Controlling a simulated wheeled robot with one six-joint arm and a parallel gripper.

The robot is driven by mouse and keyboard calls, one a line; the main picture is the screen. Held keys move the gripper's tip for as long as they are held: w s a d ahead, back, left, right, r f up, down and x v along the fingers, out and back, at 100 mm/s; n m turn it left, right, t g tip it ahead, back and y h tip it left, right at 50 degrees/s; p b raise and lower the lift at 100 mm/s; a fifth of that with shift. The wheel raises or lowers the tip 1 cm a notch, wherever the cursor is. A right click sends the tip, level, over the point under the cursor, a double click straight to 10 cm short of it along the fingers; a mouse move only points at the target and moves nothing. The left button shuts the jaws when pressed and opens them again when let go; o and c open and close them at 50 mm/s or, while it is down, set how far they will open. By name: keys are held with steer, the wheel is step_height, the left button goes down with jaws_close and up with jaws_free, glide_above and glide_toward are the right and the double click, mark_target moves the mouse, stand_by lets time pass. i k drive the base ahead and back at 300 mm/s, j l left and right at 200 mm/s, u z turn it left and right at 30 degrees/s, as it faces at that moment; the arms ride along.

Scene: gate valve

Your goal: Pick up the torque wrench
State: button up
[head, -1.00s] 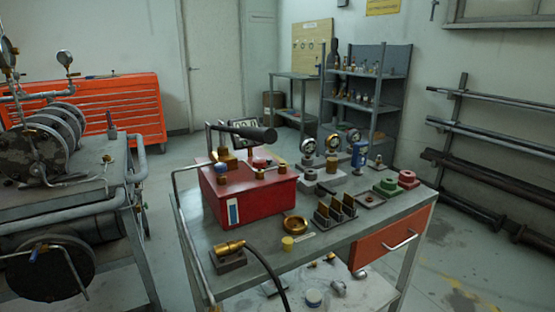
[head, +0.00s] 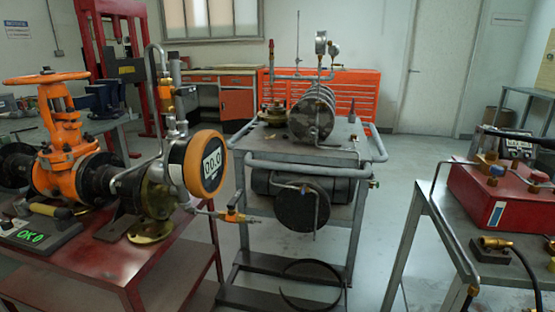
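I cannot make out a torque wrench with certainty. A grey device with a green lit display (head: 30,236) sits on the red bench (head: 165,272) at the lower left. A yellow and black handle-like piece (head: 52,210) lies at its back edge; I cannot tell what it belongs to. A thin bar shows at the top of the orange tool chest (head: 345,98), behind the pump skid, too small to identify. My gripper is not in view.
An orange gate valve (head: 62,140) and a round digital gauge (head: 205,163) stand on the red bench. A pump skid (head: 318,120) stands in the middle. A cart with a red box (head: 490,195) is at the right. Bare floor lies between skid and cart.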

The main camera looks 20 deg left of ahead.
mark_target(22, 206)
steer(key=j+u, duration=0.1)
steer(key=u, duration=0.85)
steer(key=j+u, duration=0.1)
steer(key=u, duration=0.35)
steer(key=i+u, duration=0.1)
steer(key=u, duration=0.85)
steer(key=i+j, duration=0.05)
steer(key=i, duration=0.05)
